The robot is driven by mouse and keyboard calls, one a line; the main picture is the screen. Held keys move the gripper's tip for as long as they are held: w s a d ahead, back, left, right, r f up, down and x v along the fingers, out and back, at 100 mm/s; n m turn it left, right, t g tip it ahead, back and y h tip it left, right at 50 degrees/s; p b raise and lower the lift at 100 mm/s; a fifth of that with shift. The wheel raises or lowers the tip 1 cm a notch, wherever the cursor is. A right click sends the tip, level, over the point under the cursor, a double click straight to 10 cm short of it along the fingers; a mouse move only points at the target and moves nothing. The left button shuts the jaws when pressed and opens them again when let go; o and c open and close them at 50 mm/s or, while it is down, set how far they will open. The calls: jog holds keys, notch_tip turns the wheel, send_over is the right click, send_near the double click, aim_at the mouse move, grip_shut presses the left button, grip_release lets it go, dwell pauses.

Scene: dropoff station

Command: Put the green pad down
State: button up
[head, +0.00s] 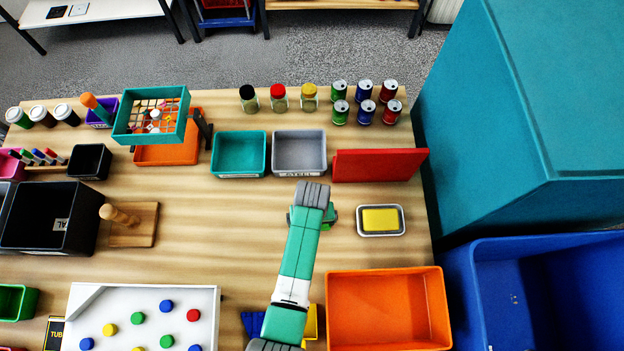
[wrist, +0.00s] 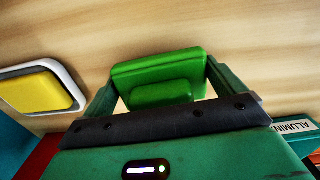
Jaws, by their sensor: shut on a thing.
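The green pad (wrist: 160,78) is between the two fingers of my gripper (wrist: 160,92) in the wrist view. My gripper is shut on it. In the head view, the green pad (head: 332,215) shows only as a small edge beside my gripper (head: 312,212), mostly hidden under my wrist. The wooden table (head: 200,215) lies below. Whether the pad touches the table or hangs above it I cannot tell.
A yellow pad (head: 380,219) sits in a metal tray (head: 403,232) to the right. A grey bin (head: 300,172) and a teal bin (head: 239,174) stand behind, beside a red panel (head: 378,166). An orange bin (head: 388,275) stands in front. Bare table lies left of my arm.

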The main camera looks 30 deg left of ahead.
jog(key=shift+w, duration=0.15)
jog(key=shift+f+b, duration=0.5)
jog(key=shift+f, duration=0.2)
jog(key=o, duration=0.9)
notch_tip(320, 180, up, 9)
jog(key=shift+f+p, duration=0.15)
jog(key=shift+p, duration=0.35)
